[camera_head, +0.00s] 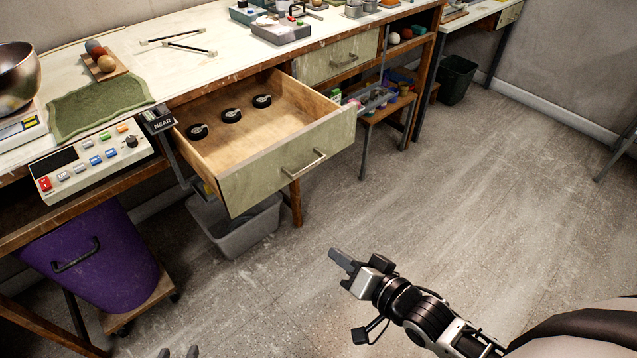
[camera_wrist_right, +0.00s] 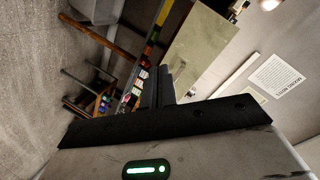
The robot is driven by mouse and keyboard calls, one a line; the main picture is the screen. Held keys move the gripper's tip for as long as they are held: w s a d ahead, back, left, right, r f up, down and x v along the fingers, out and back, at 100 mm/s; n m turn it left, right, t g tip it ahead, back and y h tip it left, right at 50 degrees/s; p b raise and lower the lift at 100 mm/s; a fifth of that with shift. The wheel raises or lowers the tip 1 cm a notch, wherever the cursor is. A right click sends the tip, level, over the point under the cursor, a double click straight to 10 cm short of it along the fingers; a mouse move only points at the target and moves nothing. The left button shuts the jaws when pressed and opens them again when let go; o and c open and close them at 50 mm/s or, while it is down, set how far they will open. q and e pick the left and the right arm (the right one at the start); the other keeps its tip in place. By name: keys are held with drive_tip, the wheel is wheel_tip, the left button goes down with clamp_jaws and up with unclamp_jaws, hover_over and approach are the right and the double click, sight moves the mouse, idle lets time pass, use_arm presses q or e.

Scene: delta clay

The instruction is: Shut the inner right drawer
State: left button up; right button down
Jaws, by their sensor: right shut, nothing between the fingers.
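A wooden drawer (camera_head: 285,168) with a worn green front stands pulled far out from the workbench, its bar handle (camera_head: 304,164) facing the room. Three black round discs (camera_head: 231,115) lie inside it. A second green-fronted drawer (camera_head: 337,58), further right along the bench, looks shut. My right gripper (camera_head: 341,259) is shut and empty over the floor, in front of and apart from the open drawer; its fingers also show in the right wrist view (camera_wrist_right: 158,86). Only the fingertips of my left gripper (camera_head: 178,352) show at the bottom edge, spread apart.
A grey bin (camera_head: 238,226) stands under the open drawer. A purple bin (camera_head: 92,262) is at the lower left, below a control panel (camera_head: 92,160). A small stool (camera_head: 385,110) stands beneath the bench. The floor (camera_head: 450,190) to the right of the open drawer is clear.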

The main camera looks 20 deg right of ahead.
drive_tip(key=w+d+r+m+t+y, duration=0.1)
drive_tip(key=w+d+r+m+t, duration=0.3)
drive_tip(key=m, duration=0.3)
approach(301, 174)
drive_tip(key=shift+m+g, duration=0.4)
drive_tip(key=x, duration=0.4)
drive_tip(key=r+x, duration=0.1)
drive_tip(key=x, duration=0.1)
drive_tip(key=shift+w+a+f+b, duration=0.1)
drive_tip(key=shift+w+a+b, duration=0.05)
drive_tip(key=shift+w+b, duration=0.25)
